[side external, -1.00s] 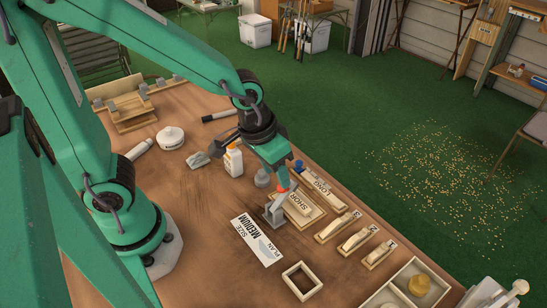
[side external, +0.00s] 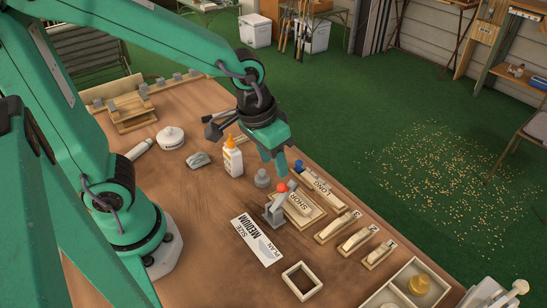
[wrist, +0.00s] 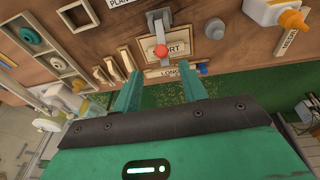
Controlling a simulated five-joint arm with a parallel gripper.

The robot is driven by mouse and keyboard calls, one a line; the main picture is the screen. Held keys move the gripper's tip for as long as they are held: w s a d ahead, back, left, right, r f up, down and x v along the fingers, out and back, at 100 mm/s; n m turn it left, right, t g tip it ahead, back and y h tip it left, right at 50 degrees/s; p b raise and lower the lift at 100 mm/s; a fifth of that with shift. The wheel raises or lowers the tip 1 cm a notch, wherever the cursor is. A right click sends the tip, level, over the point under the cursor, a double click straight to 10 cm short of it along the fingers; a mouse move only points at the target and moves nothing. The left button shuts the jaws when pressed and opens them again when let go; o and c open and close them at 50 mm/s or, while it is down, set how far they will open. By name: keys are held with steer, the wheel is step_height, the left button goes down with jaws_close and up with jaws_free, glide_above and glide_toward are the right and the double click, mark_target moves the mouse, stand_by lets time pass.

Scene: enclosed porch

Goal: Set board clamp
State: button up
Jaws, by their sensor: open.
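The grey clamp (side external: 274,210) with a red ball on its lever stands at the near-left end of the board marked SHORT (side external: 304,208). Its lever slants up towards the ball. In the wrist view the clamp (wrist: 156,22) lies ahead of my gripper, its red ball over the SHORT lettering. My gripper (side external: 273,165) is open and empty, above and slightly behind the ball in the side view, apart from it. In the wrist view the two fingers (wrist: 160,88) are spread, with the ball beyond them. Whether the clamp presses on the board cannot be told.
A board marked LONG (side external: 322,187) lies beside the SHORT one. A glue bottle (side external: 233,160) and a grey knob-like piece (side external: 262,178) stand close to my gripper. A plan card (side external: 257,240), small wooden blocks (side external: 338,228) and a square frame (side external: 301,281) lie on the bench.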

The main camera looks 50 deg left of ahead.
mark_target(282, 185)
steer(key=shift+w+d+r+g+y, duration=0.1)
steer(key=shift+w+g+y, duration=0.1)
steer(key=shift+w+g, duration=0.4)
steer(key=shift+w+d+r+g+y, duration=0.1)
steer(key=shift+w+g+y, duration=0.1)
steer(key=shift+w+g, duration=0.35)
steer(key=shift+f, duration=0.1)
steer(key=shift+f, duration=3.85)
jaws_close()
